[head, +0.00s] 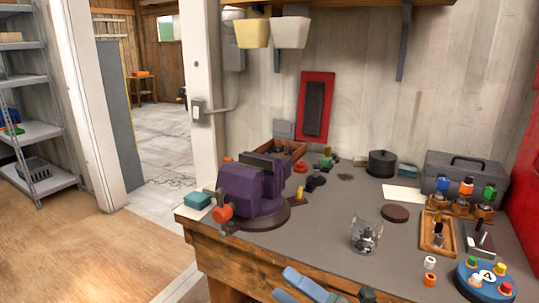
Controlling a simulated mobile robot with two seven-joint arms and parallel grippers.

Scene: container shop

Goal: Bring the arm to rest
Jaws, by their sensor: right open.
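My right gripper (284,283) shows at the bottom edge of the head view, just right of the middle. Its two blue-grey fingers point to the left and stand apart, with nothing seen between them. It is in front of the wooden front edge of the workbench (345,205). Most of my right arm is cut off by the bottom of the picture. My left gripper is not in view.
A purple vise (250,190) stands at the bench's left corner. A glass jar (366,230) stands near the front edge. A round blue stand (484,279) with colored pieces is at the lower right. A grey toolbox (465,175) is behind. The floor (90,250) at left is clear.

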